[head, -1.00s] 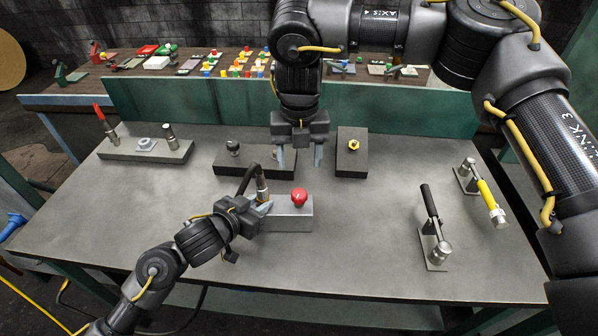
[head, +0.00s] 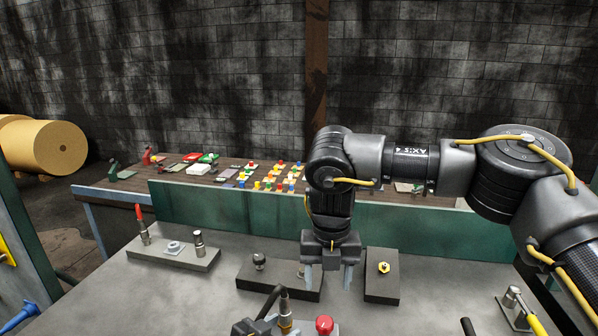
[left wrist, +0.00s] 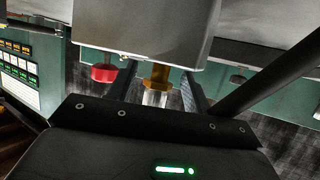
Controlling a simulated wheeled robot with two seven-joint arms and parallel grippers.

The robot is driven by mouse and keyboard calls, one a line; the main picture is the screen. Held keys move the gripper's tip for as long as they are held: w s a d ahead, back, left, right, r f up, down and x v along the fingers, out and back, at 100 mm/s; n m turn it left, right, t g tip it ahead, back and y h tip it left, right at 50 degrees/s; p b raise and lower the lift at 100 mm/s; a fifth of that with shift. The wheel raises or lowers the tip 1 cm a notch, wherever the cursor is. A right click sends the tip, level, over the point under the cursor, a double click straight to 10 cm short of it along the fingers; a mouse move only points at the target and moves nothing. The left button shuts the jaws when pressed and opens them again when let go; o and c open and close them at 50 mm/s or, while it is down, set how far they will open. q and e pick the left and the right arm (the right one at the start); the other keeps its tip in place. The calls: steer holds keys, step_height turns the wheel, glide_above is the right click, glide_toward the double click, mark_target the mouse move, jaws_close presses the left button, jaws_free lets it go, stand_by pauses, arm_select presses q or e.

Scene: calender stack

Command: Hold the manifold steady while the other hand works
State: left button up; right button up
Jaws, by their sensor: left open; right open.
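The manifold appears to be the grey block with a red knob (head: 324,325) and a brass-based hose fitting (head: 284,305); only its top shows at the bottom edge of the head view. In the left wrist view, the grey block (left wrist: 145,28) fills the top middle, with the red knob (left wrist: 104,73) and brass fitting (left wrist: 158,76) below it. My left gripper (left wrist: 158,92) is open, its fingers either side of the fitting; contact is unclear. My right gripper (head: 329,282) is open and points down between two dark blocks, with nothing seen in it.
A dark block with a black knob (head: 259,262) is left of my right gripper; another with a yellow hex piece (head: 384,268) is right. A grey plate (head: 185,257) with a red-tipped tool lies left. A yellow-handled tool (head: 517,300) is right. A green panel (head: 230,216) borders the table's back.

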arm_select(q)
steer(key=v, duration=1.2)
